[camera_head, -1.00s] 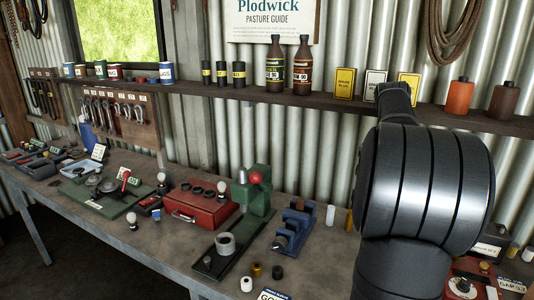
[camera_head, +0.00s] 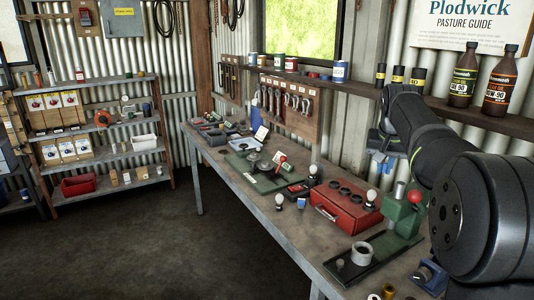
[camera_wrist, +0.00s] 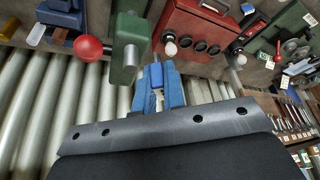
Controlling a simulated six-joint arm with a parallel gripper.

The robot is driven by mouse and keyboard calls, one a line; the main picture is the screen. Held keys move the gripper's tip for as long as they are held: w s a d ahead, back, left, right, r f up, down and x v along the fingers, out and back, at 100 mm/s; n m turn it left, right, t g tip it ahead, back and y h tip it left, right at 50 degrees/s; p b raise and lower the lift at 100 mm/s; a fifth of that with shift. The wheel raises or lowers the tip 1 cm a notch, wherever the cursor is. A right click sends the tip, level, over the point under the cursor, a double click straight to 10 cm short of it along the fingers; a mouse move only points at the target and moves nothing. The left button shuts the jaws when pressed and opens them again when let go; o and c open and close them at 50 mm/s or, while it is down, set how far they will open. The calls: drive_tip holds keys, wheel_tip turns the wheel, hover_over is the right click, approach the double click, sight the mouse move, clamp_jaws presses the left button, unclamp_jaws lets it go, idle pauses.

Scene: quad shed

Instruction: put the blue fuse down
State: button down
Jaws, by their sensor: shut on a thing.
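My gripper (camera_head: 382,150) hangs at the end of my arm above the back of the workbench, near the wall and left of the green press. In the wrist view its pale blue fingers (camera_wrist: 158,92) are closed on a small blue piece, the blue fuse (camera_wrist: 155,74). The fuse is held clear of the bench and its lower end is hard to make out. In the head view the fuse cannot be told apart from the fingers.
The workbench (camera_head: 235,190) holds a red case (camera_head: 345,207), a green press with a red knob (camera_head: 404,212), bulbs and a green plate (camera_head: 262,178). A shelf with bottles runs along the wall above. Bare bench shows along the front edge.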

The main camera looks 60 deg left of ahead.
drive_tip(key=s+a+n, duration=0.2)
drive_tip(key=s+a, duration=0.3)
hover_over(311, 237)
drive_tip(key=s+d, duration=0.1)
drive_tip(key=shift+y, duration=0.3)
wheel_tip(311, 237, down, 25)
drive_tip(key=shift+f, duration=2)
drive_tip(key=c, duration=1.9)
unclamp_jaws()
drive_tip(key=shift+f, duration=0.15)
drive_tip(key=o, duration=0.4)
